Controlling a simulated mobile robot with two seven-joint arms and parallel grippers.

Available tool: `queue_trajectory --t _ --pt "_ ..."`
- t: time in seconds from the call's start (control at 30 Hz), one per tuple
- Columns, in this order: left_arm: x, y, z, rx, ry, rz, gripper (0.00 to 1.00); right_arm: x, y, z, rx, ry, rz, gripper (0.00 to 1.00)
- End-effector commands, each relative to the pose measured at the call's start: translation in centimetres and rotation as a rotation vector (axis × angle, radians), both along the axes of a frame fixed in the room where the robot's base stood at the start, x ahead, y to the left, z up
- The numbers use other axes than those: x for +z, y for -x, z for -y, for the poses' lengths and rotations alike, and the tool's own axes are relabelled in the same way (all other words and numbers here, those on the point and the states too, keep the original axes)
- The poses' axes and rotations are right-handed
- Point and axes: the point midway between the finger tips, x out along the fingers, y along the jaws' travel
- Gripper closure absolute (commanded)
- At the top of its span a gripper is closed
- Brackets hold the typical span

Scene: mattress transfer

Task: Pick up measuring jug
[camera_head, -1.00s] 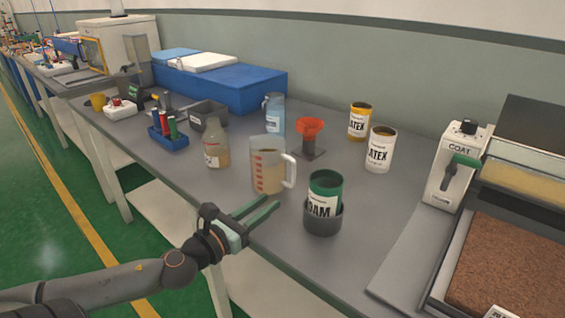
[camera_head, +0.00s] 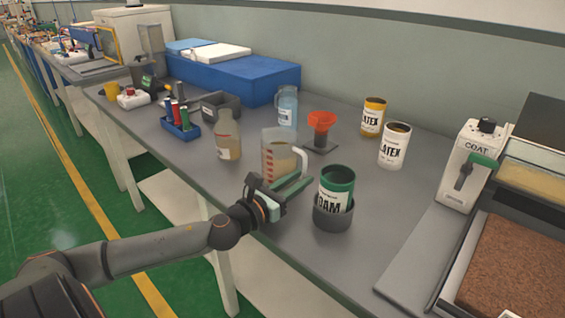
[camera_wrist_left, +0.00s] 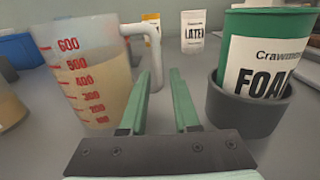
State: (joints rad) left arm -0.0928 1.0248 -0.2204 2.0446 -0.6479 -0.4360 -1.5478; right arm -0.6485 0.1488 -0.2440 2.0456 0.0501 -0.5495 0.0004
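The measuring jug (camera_head: 280,152) is clear with red marks, a white handle and cloudy tan liquid. It stands upright on the grey bench. In the left wrist view the jug (camera_wrist_left: 88,80) is on the left, its handle reaching right, just beyond the fingertips. My left gripper (camera_head: 306,182) has green fingers and is at the near side of the jug, partly covering its base in the head view. In the left wrist view the gripper (camera_wrist_left: 160,72) is open, with nothing between the fingers. My right gripper is not in view.
A green FOAM can (camera_head: 337,185) in a dark grey cup (camera_head: 333,213) stands close right of the gripper. A bottle (camera_head: 228,138) is left of the jug. An orange funnel (camera_head: 322,121) and two LATEX cans (camera_head: 394,148) are behind it. The bench's front edge runs below.

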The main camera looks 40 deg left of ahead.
Motion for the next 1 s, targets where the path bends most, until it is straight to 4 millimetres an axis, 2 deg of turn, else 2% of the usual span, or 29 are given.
queue_trajectory --t 0.27,0.63,1.0 --pt "0.2 -1.1 0.0 0.0 0.0 0.002 0.7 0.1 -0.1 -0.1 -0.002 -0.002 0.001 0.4" --pt "0.4 -5.0 0.1 0.0 0.002 0.001 0.7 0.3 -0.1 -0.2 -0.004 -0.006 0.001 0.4" --pt "0.3 -5.5 0.2 -0.001 0.0 -0.001 0.7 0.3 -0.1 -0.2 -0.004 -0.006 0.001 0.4"
